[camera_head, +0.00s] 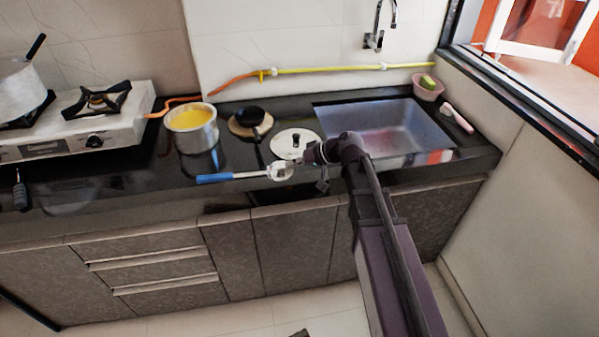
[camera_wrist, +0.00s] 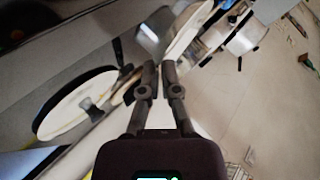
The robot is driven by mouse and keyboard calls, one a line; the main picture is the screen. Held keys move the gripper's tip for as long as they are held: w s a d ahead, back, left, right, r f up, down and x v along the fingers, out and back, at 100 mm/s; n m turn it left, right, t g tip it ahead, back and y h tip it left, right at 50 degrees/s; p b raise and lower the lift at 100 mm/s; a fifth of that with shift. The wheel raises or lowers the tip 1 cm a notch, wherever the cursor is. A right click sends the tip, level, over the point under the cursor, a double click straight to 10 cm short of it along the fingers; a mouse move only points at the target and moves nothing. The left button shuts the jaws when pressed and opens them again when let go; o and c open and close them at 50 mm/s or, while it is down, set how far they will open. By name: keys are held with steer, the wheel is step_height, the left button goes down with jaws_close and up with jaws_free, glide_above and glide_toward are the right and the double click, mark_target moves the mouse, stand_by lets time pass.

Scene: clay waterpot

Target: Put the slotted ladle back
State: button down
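The slotted ladle, with a blue handle (camera_head: 230,177) and a pale metal head (camera_head: 280,172), lies level across the picture near the counter's front edge in the head view, handle to the left. My gripper (camera_head: 298,158) is at its head end. In the wrist view my gripper (camera_wrist: 158,66) has its two fingers close together, with a pale grey piece (camera_wrist: 152,38) at the tips that looks like part of the ladle. The exact contact is small and partly hidden by the fingers.
A pot of yellow liquid (camera_head: 191,128), a dark item on a round board (camera_head: 250,121) and a white lid (camera_head: 295,143) stand behind. The sink (camera_head: 385,128) is to the right, and a gas stove (camera_head: 100,122) to the left. The counter's front edge lies close by.

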steer(key=r+g+p, duration=0.1)
steer(key=r+g, duration=0.1)
glide_above(263, 162)
steer(key=d, duration=0.4)
steer(key=shift+w+a+f+n, duration=0.1)
steer(key=shift+w+a+n, duration=0.05)
steer(key=shift+a, duration=0.25)
steer(key=shift+w+a+f+n, duration=0.1)
steer(key=shift+w+a+n, duration=0.05)
steer(key=shift+a, duration=0.25)
steer(key=shift+f, duration=0.1)
step_height(263, 162, down, 6)
steer(key=b, duration=0.6)
steer(key=shift+f, duration=0.25)
steer(key=shift+f+b, duration=0.65)
steer(key=shift+b, duration=0.25)
steer(key=shift+s+d+f+b, duration=0.1)
steer(key=shift+s+f+b, duration=0.15)
steer(key=shift+b, duration=0.2)
